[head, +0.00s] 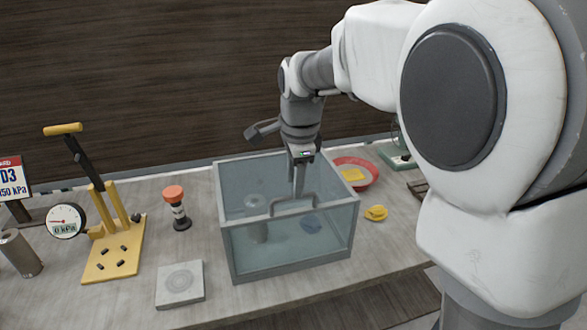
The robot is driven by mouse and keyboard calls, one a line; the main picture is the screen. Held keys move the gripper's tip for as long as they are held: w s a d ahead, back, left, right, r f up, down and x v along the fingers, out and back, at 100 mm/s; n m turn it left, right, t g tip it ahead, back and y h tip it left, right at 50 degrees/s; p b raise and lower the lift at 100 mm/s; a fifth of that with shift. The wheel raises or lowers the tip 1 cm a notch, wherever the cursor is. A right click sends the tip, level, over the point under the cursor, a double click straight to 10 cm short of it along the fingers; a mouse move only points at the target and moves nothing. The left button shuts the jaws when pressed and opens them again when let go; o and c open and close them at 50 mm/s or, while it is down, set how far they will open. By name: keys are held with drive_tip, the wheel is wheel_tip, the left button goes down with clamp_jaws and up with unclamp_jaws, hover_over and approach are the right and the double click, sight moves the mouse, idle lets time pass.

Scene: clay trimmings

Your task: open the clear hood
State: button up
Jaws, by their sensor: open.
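The clear hood (285,266) is a see-through box with a grey frame, standing on the table. Its top looks shut, with a grey bar handle (283,204) near the front of the top. My gripper (299,188) points down over the hood at this handle, with its jaws open. The fingers overlap the handle in the picture; I cannot tell whether they touch it or stand around it.
An orange-topped post (175,204) and a grey square plate (181,283) are left of the hood. Farther left is a yellow lever press (113,258) with a gauge (65,220). Right of the hood are a red bowl (370,166) and a yellow lump (376,213).

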sight(280, 199)
drive_tip(key=shift+w+f, duration=0.15)
drive_tip(key=shift+f, duration=0.6)
drive_tip(key=shift+w+f, duration=0.15)
drive_tip(key=shift+f, duration=0.55)
drive_tip(key=shift+c, duration=0.3)
clamp_jaws()
drive_tip(key=shift+r, duration=0.1)
